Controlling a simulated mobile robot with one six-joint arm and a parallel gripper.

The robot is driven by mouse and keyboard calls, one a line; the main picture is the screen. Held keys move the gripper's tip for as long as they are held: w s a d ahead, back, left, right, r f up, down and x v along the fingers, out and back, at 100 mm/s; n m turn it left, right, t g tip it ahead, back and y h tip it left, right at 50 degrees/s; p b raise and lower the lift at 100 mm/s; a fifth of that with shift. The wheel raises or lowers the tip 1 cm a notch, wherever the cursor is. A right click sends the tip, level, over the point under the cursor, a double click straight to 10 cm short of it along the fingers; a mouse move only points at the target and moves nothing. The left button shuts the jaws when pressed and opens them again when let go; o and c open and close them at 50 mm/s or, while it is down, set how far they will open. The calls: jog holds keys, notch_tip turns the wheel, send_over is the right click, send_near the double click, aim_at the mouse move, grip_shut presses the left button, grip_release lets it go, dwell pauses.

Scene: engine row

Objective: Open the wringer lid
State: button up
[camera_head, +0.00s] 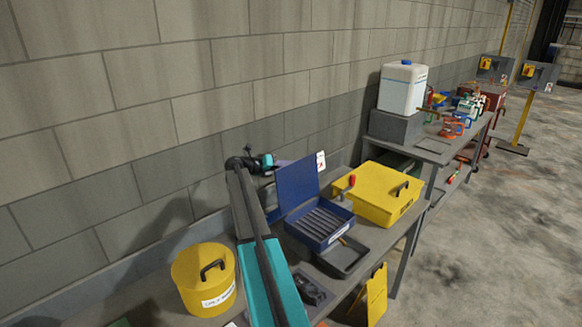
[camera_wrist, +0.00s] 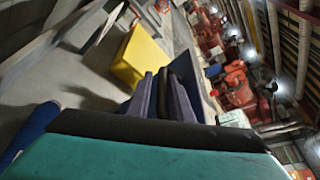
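A yellow rectangular box (camera_head: 372,200) stands on the bench right of centre in the head view. Its lid is down and has a black handle (camera_head: 401,189); a red-knobbed lever (camera_head: 346,186) is at its left side. I take this to be the wringer, but its label is too small to read. A yellow box, probably the same one, shows in the wrist view (camera_wrist: 143,58). My gripper (camera_head: 266,161) is raised near the wall, left of the yellow box and apart from it. Its dark fingers show in the wrist view (camera_wrist: 163,88); the gap between them is unclear.
A blue case (camera_head: 322,228) with its lid raised stands between my gripper and the yellow box, with a dark tray (camera_head: 345,257) in front. A round yellow can (camera_head: 196,289) is at lower left. A white jug (camera_head: 401,86) stands farther back. Open floor lies right.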

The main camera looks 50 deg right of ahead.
jog(key=b+v, duration=0.5)
jog(key=v, duration=0.8)
jog(key=shift+a+r, duration=0.15)
jog(key=shift+a, duration=0.2)
